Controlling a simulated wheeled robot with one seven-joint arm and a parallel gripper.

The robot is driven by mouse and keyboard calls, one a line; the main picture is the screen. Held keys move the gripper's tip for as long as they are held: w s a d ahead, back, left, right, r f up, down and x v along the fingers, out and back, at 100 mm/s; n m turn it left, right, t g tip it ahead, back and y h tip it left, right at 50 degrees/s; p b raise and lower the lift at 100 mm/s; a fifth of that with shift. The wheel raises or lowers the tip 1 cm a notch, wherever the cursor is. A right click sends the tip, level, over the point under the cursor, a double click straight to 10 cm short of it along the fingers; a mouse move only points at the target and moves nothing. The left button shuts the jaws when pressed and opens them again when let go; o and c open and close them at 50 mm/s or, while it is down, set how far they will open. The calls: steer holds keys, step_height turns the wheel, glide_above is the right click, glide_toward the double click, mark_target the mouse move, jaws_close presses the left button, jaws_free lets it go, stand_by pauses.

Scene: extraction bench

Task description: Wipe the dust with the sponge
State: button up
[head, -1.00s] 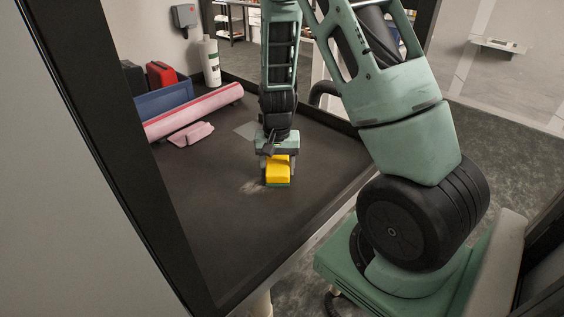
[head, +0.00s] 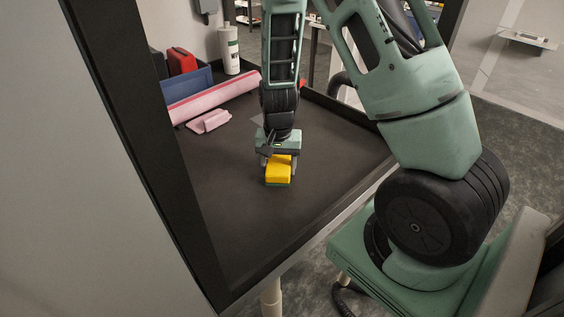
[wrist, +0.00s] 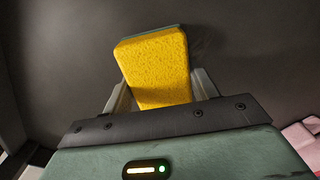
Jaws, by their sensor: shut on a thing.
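The sponge is yellow with a green underside (head: 278,174). My gripper (head: 279,167) is shut on it and holds it down at the dark bench top, where it appears to touch the surface. In the wrist view the sponge (wrist: 155,68) sits between the two fingers, tilted in the picture. A faint pale smear of dust (wrist: 203,38) shows just beside the sponge's far end in the wrist view. In the head view I cannot make out any dust patch; the sponge and gripper may hide some of it.
On the bench's left lie a pink roll (head: 215,98), a small pink block (head: 209,122) and a blue bin (head: 188,85) with a red item (head: 182,61). A white bottle (head: 229,50) stands behind. The bench top (head: 235,225) in front is clear, with a raised rim.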

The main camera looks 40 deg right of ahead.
mark_target(260, 187)
steer(key=shift+a+p, duration=0.45)
steer(key=shift+a, duration=1)
steer(key=shift+s+a+f+p, duration=0.15)
steer(key=shift+a+p, duration=0.25)
steer(key=shift+a, duration=1.5)
step_height(260, 187, up, 6)
steer(key=p, duration=0.5)
step_height(260, 187, up, 3)
steer(key=p, duration=0.3)
steer(key=shift+w+d, duration=0.1)
steer(key=shift+w, duration=0.1)
